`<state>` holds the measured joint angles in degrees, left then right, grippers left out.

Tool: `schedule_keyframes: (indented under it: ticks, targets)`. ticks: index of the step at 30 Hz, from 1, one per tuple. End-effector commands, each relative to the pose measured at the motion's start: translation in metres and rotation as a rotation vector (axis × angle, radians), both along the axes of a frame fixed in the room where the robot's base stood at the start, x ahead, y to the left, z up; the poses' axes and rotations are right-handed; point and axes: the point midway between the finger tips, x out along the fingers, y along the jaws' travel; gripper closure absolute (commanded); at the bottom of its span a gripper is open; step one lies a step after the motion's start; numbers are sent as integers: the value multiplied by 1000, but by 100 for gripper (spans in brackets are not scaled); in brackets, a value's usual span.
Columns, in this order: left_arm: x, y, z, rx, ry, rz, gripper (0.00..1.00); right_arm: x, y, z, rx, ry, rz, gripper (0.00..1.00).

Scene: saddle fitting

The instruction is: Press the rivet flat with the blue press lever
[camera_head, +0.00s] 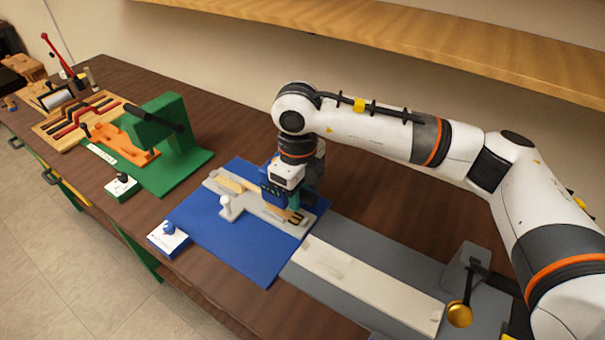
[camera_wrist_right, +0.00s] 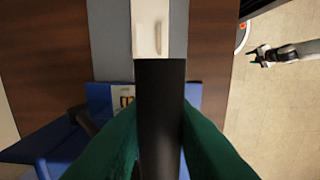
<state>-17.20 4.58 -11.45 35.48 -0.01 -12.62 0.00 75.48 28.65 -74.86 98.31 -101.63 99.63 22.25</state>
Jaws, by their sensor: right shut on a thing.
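My right gripper (camera_head: 294,200) reaches down over the blue press station (camera_head: 245,240). Its green fingers are shut on a black lever handle (camera_wrist_right: 160,115), which runs between them in the right wrist view. In the head view my wrist and gripper cover most of the lever and the press body. Blue press parts (camera_wrist_right: 68,148) show at the lower left of the wrist view. A tan strap (camera_head: 232,184) lies along the grey fixture on the blue base. I cannot make out the rivet.
A grey bench fixture with a cream strip (camera_head: 370,285) lies right of the blue base. A green press (camera_head: 160,130) stands to the left, with wooden trays (camera_head: 75,120) beyond it. A white box with a blue knob (camera_head: 168,238) sits at the front. A wooden shelf (camera_head: 400,35) hangs above.

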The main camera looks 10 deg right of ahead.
Motion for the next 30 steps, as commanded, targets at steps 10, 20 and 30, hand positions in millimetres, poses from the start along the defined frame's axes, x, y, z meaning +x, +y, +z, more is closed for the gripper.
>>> schedule_keyframes:
  ticks: [10, 20, 30]
  targets:
    - [0, 0, -12, 0, 0, 0, 56, -8, 8, -13, 1, 4, 3, 91]
    - [0, 0, -29, 0, -1, 0, 56, -16, 16, -30, 2, 4, 4, 91]
    - [0, 0, -41, 0, -1, 0, 56, -20, 21, -41, 2, 4, 5, 91]
